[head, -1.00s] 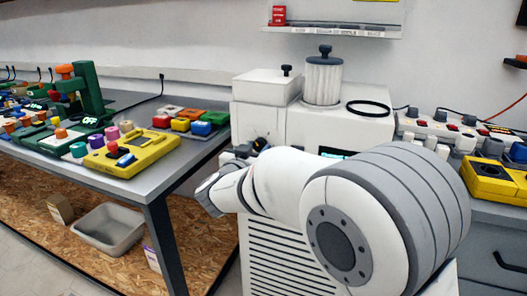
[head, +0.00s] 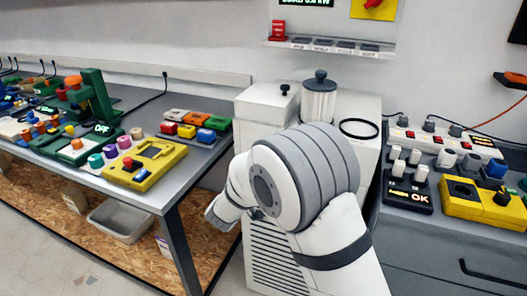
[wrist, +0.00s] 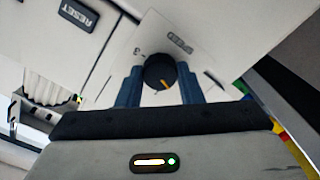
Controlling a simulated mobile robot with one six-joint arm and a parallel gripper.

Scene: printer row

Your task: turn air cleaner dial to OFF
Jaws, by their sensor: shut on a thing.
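The air cleaner (head: 268,262) is a white cabinet with a vented front, a filter canister (head: 319,102) and a black ring on top. Its dial (wrist: 157,70) is a round black knob with an orange pointer mark, seen close in the wrist view. It sits on a white panel labelled SPEED, with a 3 beside it; the text appears upside down. The pointer aims to the lower right of that picture. My gripper (wrist: 159,82) is shut on the dial, one blue finger on each side. In the head view my arm hides the dial and fingers. No OFF mark is readable.
A table (head: 155,198) with colourful devices stands left, and a grey bench (head: 420,240) with switch boxes stands right. A wall shelf (head: 330,49) hangs behind the cleaner.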

